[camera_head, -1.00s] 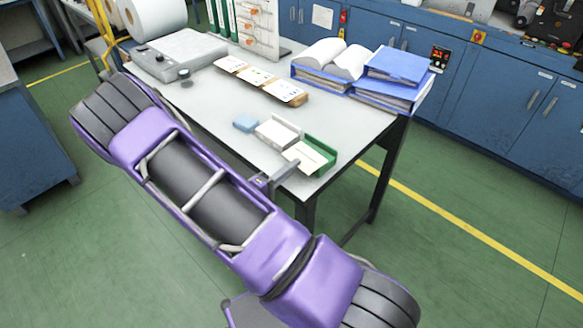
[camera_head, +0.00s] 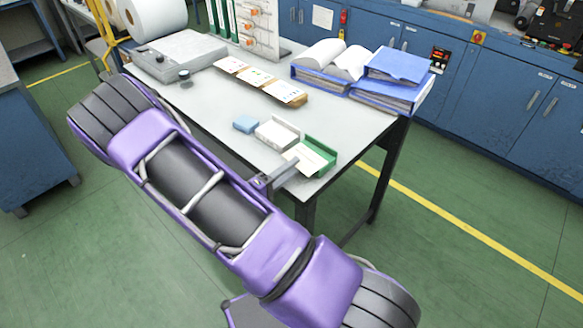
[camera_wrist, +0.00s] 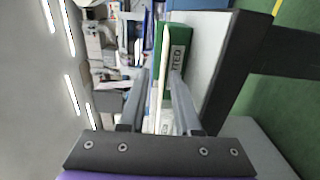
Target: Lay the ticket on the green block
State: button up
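The ticket (camera_head: 304,158) is a white card lying on the green block (camera_head: 320,146), which has a raised back wall. The card covers most of the block's top and reaches past its left edge. In the wrist view the ticket (camera_wrist: 159,75) shows nearly edge-on beside the green block (camera_wrist: 175,60), whose label is partly readable as "TED". My gripper (camera_head: 283,174) is at the near left side of the block. In the wrist view its two fingers (camera_wrist: 157,78) stand apart on either side of the ticket, with gaps showing. Exact contact between ticket and block is hard to see.
A white block (camera_head: 277,132) and a blue block (camera_head: 245,123) stand in a row left of the green one. A wooden strip with cards (camera_head: 262,82), blue binders (camera_head: 392,82) and a grey device (camera_head: 175,57) lie further back. The table's (camera_head: 215,105) front corner is close.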

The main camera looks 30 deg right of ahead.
jog(key=v, duration=1)
jog(key=shift+a+b, duration=0.2)
jog(key=shift+b, duration=0.2)
jog(key=shift+s+a, duration=0.15)
jog(key=shift+a, duration=0.15)
jog(key=shift+c, duration=0.4)
jog(key=shift+s+a, duration=0.1)
jog(key=shift+c, duration=1.1)
jog(key=shift+s+d+m+g, duration=0.25)
jog(key=shift+m+g, duration=0.45)
grip_shut()
jog(key=w+d+r+m+g+y, duration=0.2)
jog(key=d+r+m+g+y, duration=0.2)
jog(key=r+m+y, duration=0.9)
jog(key=d+f+m, duration=0.1)
jog(key=f, duration=0.3)
jog(key=w+d+f+m, duration=0.1)
jog(key=d+f, duration=0.1)
jog(key=f, duration=0.2)
jog(key=w+d+f+m, duration=0.1)
jog(key=d+f, duration=0.1)
jog(key=f, duration=0.2)
jog(key=shift+m+y, duration=0.3)
jog(key=shift+y, duration=0.1)
jog(key=shift+w+d, duration=0.3)
jog(key=shift+d, duration=0.2)
